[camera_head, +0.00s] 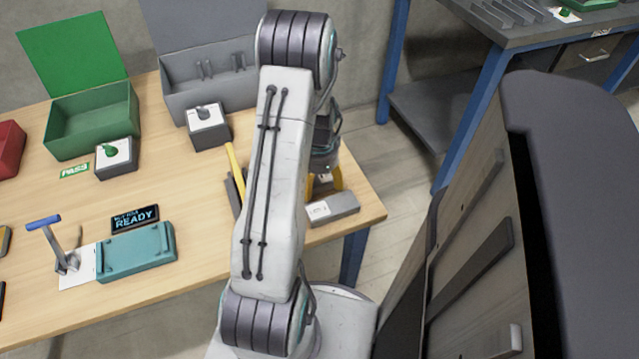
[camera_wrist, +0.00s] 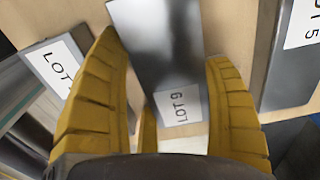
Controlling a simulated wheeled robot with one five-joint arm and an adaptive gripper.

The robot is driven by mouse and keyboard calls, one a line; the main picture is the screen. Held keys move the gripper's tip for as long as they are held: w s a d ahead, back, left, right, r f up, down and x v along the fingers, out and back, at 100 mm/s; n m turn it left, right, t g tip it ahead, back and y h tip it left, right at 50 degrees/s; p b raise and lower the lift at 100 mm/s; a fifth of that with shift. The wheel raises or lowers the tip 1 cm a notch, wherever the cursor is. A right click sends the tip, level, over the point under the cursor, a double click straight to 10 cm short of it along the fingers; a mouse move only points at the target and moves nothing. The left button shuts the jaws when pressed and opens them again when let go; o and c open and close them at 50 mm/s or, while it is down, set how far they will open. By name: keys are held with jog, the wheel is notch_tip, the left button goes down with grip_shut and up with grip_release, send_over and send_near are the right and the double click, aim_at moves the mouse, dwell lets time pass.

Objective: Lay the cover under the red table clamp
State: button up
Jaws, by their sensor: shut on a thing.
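My gripper (camera_wrist: 164,62) has its yellow fingers on either side of a grey metal cover labelled LOT 9 (camera_wrist: 158,40) and is shut on it. In the head view, my arm hides most of the gripper (camera_head: 325,180), which is low over the table's right end. I cannot tell whether the cover still touches the table. No red clamp is in view. A clamp with a blue handle (camera_head: 43,221) stands on a white plate at the table's left, beside a teal block (camera_head: 136,252).
Another labelled grey piece (camera_head: 333,208) lies near the table's right edge. Labelled pieces flank my gripper in the wrist view, left (camera_wrist: 45,68) and right (camera_wrist: 285,50). Green (camera_head: 92,122), grey (camera_head: 215,92) and red (camera_head: 10,148) bins stand on the table (camera_head: 190,270). Its front middle is clear.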

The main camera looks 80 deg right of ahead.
aim_at(319, 181)
jog(key=shift+f, duration=0.1)
jog(key=o, duration=0.8)
jog(key=shift+f, duration=0.1)
jog(key=o, duration=0.4)
jog(key=shift+o, duration=0.2)
notch_tip(319, 181, up, 12)
jog(key=p, duration=0.2)
jog(key=shift+r+p, duration=0.2)
jog(key=shift+p, duration=0.1)
jog(key=shift+w, duration=0.1)
